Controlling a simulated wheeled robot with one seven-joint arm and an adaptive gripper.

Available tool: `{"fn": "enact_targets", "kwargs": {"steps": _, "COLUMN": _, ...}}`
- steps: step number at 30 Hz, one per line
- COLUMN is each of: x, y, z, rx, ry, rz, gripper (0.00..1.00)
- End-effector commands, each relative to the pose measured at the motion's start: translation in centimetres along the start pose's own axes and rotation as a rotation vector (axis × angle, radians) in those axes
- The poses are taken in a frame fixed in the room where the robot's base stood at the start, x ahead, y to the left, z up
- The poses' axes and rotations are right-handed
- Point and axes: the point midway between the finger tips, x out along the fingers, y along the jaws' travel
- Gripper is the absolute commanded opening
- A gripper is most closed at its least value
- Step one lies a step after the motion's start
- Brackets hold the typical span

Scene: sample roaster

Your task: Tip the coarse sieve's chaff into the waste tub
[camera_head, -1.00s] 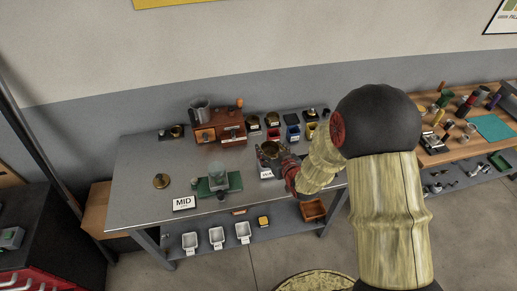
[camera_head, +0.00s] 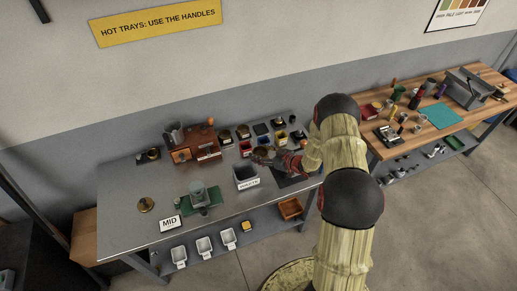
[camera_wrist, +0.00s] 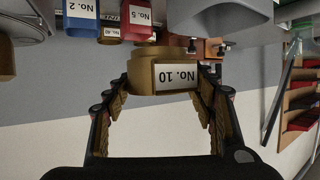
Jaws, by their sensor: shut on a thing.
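My gripper (camera_head: 272,157) is shut on a small round brass sieve (camera_wrist: 150,80), labelled No. 10, which also shows in the head view (camera_head: 262,154). The label reads upside down in the wrist view, where my two fingers (camera_wrist: 165,95) flank the sieve. The grey waste tub (camera_head: 247,185), with a white label on its front, stands on the metal table. The sieve is just above and right of the tub's opening in the head view. Whether it is tilted is hard to tell, and its inside is not visible.
A wooden box with a metal jug (camera_head: 193,148) and small coloured bins (camera_head: 245,147) stand behind the tub. A green-based device (camera_head: 201,199) and MID sign (camera_head: 170,223) are at the front left. A wooden bench (camera_head: 430,125) stands at right.

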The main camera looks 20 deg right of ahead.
Motion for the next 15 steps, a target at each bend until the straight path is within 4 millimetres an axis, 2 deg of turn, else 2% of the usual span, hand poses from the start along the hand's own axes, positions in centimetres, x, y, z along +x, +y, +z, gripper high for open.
{"fn": "enact_targets", "kwargs": {"steps": 4, "x": 1.5, "y": -1.2, "z": -0.8, "rx": -0.071, "ry": 0.003, "rz": -0.154, "gripper": 0.26}}
{"fn": "enact_targets", "kwargs": {"steps": 6, "x": 1.9, "y": -1.8, "z": -1.9, "rx": -0.095, "ry": 0.003, "rz": -0.213, "gripper": 0.26}}
{"fn": "enact_targets", "kwargs": {"steps": 9, "x": 1.8, "y": -2.8, "z": -3.5, "rx": -0.122, "ry": 0.002, "rz": -0.284, "gripper": 0.26}}
{"fn": "enact_targets", "kwargs": {"steps": 12, "x": 1.5, "y": -4.1, "z": -4.2, "rx": -0.141, "ry": 0.000, "rz": -0.336, "gripper": 0.26}}
{"fn": "enact_targets", "kwargs": {"steps": 15, "x": 1.3, "y": -4.7, "z": -4.6, "rx": -0.145, "ry": -0.001, "rz": -0.347, "gripper": 0.26}}
